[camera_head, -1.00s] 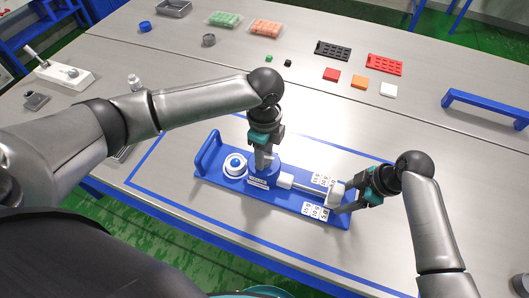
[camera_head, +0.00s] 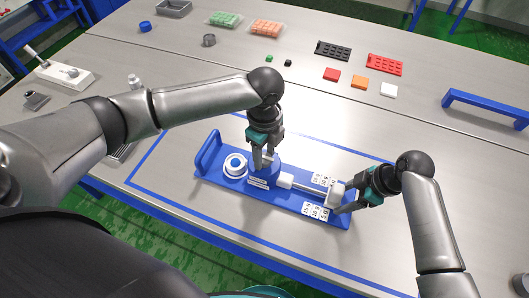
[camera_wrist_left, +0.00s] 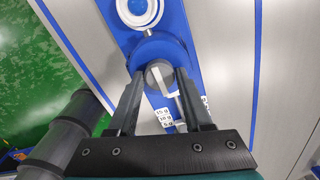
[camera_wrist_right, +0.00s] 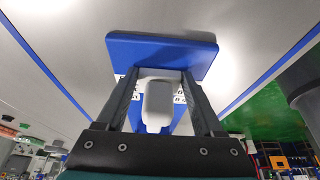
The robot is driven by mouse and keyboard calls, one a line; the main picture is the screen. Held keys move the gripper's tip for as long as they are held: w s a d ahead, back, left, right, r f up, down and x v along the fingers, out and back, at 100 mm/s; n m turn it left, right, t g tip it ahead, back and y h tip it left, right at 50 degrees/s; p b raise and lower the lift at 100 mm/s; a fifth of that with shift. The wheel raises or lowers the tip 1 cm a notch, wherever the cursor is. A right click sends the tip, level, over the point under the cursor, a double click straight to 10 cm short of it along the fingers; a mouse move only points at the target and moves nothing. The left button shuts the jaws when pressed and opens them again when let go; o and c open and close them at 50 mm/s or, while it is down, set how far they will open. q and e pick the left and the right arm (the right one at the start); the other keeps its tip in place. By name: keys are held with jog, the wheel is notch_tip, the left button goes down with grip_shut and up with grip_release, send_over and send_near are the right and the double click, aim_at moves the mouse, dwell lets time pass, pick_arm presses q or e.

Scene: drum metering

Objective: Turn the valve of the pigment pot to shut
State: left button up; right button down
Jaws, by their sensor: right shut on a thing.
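The blue pigment pot (camera_head: 265,173) stands on a blue base plate (camera_head: 216,153). In the left wrist view its valve is a round grey knob with a white bar (camera_wrist_left: 161,76). My left gripper (camera_head: 263,162) is above the pot, its fingers open on either side of the knob; contact is unclear. The bar lies roughly lengthwise between the fingers (camera_wrist_left: 160,74). The head view hides most of the knob behind the left fingers.
A white round dish (camera_head: 235,166) with blue in it sits left of the pot. Number labels (camera_head: 315,211) line the rod. A blue bridge-shaped handle (camera_head: 486,103) stands at right. Small coloured blocks and trays (camera_head: 385,64) lie at the back; much of the table is bare.

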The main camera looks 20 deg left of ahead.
aim_at(264, 157)
pick_arm(q)
jog(key=o, duration=0.4)
jog(key=shift+r, duration=0.1)
notch_tip(264, 157, up, 12)
jog(key=shift+f, duration=0.1)
dwell(0.5)
pick_arm(e)
grip_release()
